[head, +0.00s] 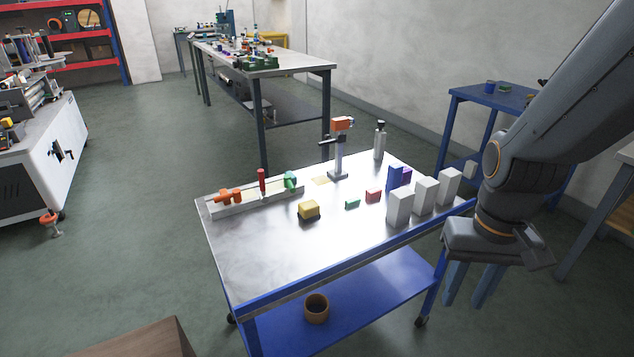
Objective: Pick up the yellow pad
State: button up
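A flat pale yellow pad (320,181) lies on the metal-topped table (262,261), just left of the foot of a grey stand. A chunky yellow block (309,207) with a dark lower part sits nearer the front; I cannot tell for certain which of the two is the task's yellow pad. My gripper (470,287) hangs at the right, beyond the table's right edge and apart from both. Its two blue fingers point down, are spread and hold nothing.
White blocks (400,207) and blue and purple blocks (394,177) stand along the right side. The grey stand (338,158) with an orange head rises at the back. A rack (235,206) lies at left. The table's front left is clear.

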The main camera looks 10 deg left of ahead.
aim_at(309, 210)
jog(key=i, duration=1)
jog(key=u, duration=2.3)
